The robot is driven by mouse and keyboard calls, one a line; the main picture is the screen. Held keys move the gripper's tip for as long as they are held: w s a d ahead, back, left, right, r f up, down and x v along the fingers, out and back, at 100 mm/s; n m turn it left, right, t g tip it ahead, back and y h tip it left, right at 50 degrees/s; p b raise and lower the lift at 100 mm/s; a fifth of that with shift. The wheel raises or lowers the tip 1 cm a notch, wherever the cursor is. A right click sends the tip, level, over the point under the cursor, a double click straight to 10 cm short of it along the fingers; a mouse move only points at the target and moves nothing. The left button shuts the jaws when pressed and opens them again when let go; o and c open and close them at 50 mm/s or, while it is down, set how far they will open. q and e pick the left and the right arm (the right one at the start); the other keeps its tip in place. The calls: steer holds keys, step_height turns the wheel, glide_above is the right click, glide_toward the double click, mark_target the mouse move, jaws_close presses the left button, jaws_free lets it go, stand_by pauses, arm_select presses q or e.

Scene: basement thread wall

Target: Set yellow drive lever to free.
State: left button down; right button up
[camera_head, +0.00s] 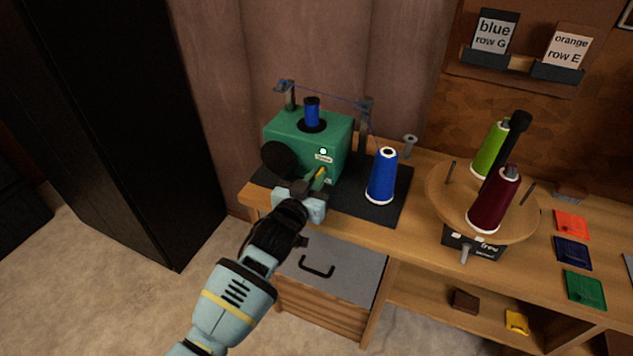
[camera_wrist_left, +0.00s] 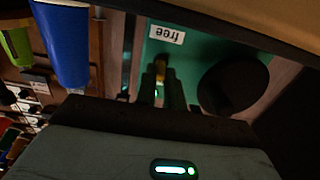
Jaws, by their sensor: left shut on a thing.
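The green winder machine (camera_head: 300,137) stands on a dark mat at the left end of the bench. The yellow lever (camera_head: 320,174) is on its front, just below a small white label; the lever also shows in the left wrist view (camera_wrist_left: 160,68). My left gripper (camera_head: 315,186) reaches it from the front and is shut on it; the fingers partly hide it. In the left wrist view the label (camera_wrist_left: 166,34) reads "free" upside down, and the lever is near it. I cannot tell whether the lever has reached its end position. My right gripper is not in view.
A round black knob (camera_head: 279,158) sits left of the lever. A blue thread cone (camera_head: 382,177) stands to the right on the mat (camera_head: 396,205). A turntable (camera_head: 448,190) with green and dark red cones is farther right. A drawer (camera_head: 335,270) is below.

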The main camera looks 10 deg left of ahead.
arm_select(q)
steer(key=shift+f+t+h+b, duration=0.4)
steer(key=shift+f+t+b, duration=0.6)
steer(key=shift+b, duration=1.3)
steer(key=shift+r+t+b, duration=0.25)
steer(key=shift+t+b, duration=0.25)
steer(key=shift+b, duration=0.15)
steer(key=c, duration=1.5)
jaws_free()
steer(key=shift+s+a+f, duration=0.15)
steer(key=shift+s, duration=0.3)
steer(key=v, duration=0.6)
steer(key=shift+s+a, duration=0.1)
steer(key=shift+s, duration=0.25)
